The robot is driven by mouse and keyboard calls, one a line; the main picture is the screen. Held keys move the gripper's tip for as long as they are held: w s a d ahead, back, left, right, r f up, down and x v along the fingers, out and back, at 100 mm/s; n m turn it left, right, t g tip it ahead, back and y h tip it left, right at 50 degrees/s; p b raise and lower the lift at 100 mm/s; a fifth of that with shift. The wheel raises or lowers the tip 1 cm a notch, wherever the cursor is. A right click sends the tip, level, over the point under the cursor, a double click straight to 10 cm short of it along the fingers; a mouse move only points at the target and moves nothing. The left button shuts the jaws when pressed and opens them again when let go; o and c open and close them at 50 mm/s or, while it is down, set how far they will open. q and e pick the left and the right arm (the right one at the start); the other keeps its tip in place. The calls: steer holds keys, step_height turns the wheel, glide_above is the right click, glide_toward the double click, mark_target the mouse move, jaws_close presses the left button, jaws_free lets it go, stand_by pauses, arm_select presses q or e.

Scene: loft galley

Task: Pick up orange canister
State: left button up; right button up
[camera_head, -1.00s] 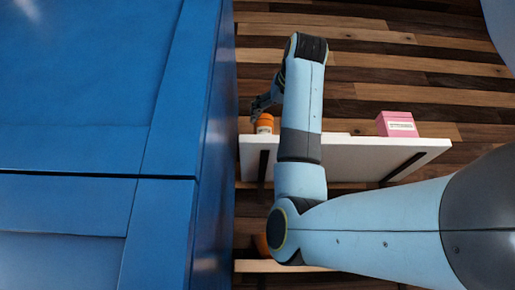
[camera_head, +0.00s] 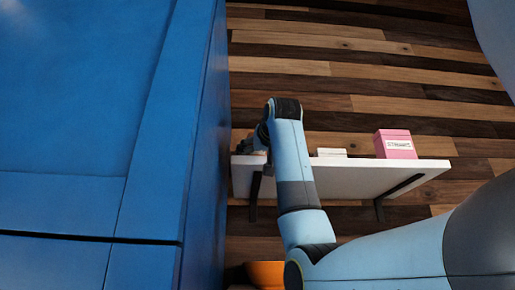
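The orange canister (camera_head: 246,146) stands at the left end of the white shelf, close to the blue surface. Only a small part of it shows, as my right arm's wrist and gripper cover most of it. My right gripper (camera_head: 256,142) is low at the canister, touching it or very close. Its fingers are dark and mostly hidden, so I cannot tell whether they are open or shut on it. My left gripper is not in view.
The white shelf (camera_head: 365,175) carries a pink box (camera_head: 395,144) with a label at its right and a small white item (camera_head: 331,152) mid-shelf. An orange bowl-like thing (camera_head: 265,273) sits lower down. A large blue cabinet (camera_head: 80,120) fills the left. Wooden planks (camera_head: 350,60) lie beyond.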

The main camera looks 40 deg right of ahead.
steer(key=shift+a, duration=0.15)
steer(key=shift+c, duration=0.6)
steer(key=c, duration=1.3)
steer(key=shift+r, duration=0.1)
